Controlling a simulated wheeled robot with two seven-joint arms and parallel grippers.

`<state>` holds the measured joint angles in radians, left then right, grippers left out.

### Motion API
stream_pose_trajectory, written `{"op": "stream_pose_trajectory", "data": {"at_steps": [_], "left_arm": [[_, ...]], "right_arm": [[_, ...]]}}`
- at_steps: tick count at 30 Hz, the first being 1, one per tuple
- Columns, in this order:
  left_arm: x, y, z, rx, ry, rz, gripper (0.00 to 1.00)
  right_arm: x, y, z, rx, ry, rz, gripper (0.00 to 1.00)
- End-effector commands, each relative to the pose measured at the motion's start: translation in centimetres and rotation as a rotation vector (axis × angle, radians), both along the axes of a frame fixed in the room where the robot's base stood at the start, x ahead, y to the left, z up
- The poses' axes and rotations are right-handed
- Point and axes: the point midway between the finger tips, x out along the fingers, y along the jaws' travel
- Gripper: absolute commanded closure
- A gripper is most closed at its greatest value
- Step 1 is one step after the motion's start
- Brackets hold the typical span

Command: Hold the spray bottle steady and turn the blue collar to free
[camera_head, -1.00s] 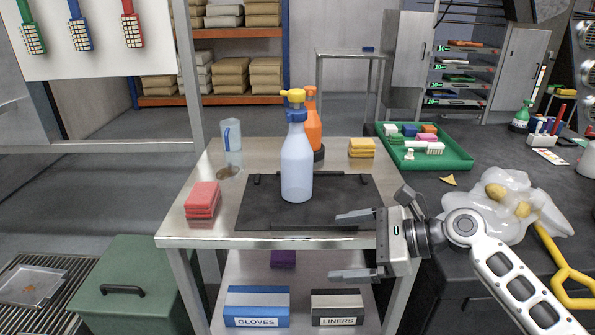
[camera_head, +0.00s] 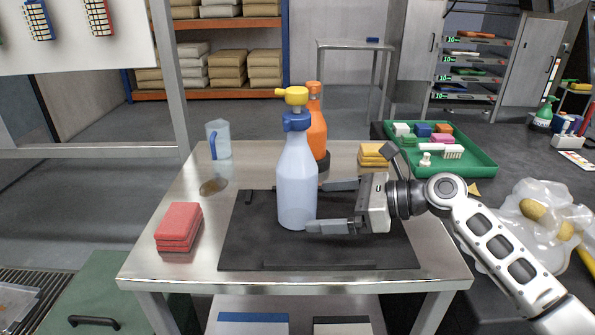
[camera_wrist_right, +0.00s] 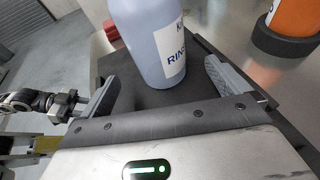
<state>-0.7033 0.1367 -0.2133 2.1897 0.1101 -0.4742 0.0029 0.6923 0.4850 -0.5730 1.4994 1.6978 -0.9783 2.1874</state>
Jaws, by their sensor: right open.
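The spray bottle (camera_head: 296,185) stands upright on a dark mat (camera_head: 250,245) on the steel table. It has a pale blue body, a blue collar (camera_head: 296,122) and a yellow spray head (camera_head: 293,95) pointing left. My right gripper (camera_head: 320,206) is open at the bottle's right side, low on the body, with its two fingers reaching toward it. In the right wrist view the bottle body (camera_wrist_right: 155,40) with a printed label stands between the spread fingers, just ahead, and its collar is out of frame. I cannot tell whether a finger touches it.
An orange bottle (camera_head: 316,135) stands close behind the spray bottle. Red sponges (camera_head: 178,225) and a clear jug (camera_head: 219,140) are at the left, yellow sponges (camera_head: 373,155) at the back right. A green tray (camera_head: 475,162) lies on the right counter. The mat's left part is clear.

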Motion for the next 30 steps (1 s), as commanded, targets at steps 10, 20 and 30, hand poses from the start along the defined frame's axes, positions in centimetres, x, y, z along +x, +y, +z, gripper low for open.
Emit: {"op": "stream_pose_trajectory", "data": {"at_steps": [10,20,30], "left_arm": [[0.2,-0.1,1.6,-0.008,-0.017,0.002,0.64],[0.3,0.0,0.9,-0.002,-0.005,0.004,0.64],[0.4,0.0,1.0,-0.002,-0.009,0.004,0.64]], "right_arm": [[1.2,4.0,-1.0,0.001,0.001,0.000,0.00],[1.5,4.9,-1.5,0.000,-0.001,-0.001,0.00],[1.5,4.9,-1.5,0.000,-0.001,-0.001,0.48]]}}
